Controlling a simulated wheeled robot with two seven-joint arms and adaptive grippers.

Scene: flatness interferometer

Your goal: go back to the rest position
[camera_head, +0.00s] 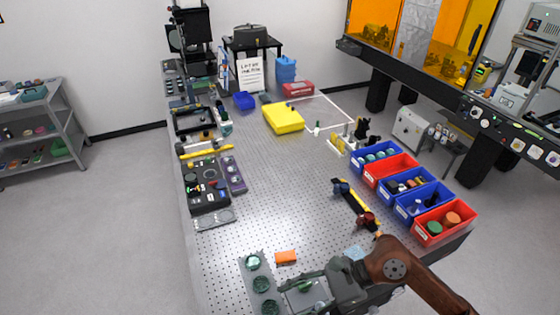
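My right arm comes in from the lower right, with a reddish-brown link bending down to a grey wrist. My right gripper (300,287) is low over the near end of the perforated table (290,195), beside a grey tray (259,283) with green round pieces. Something green shows at the gripper; I cannot tell whether it is held or lies beneath. The spread of the fingers is not clear. My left gripper is not in view.
An orange block (286,257) lies just beyond the gripper. Red and blue bins (410,195) line the right edge. A yellow box (283,118) sits farther back, and dark equipment (206,187) stands along the left edge. The table's middle is mostly clear.

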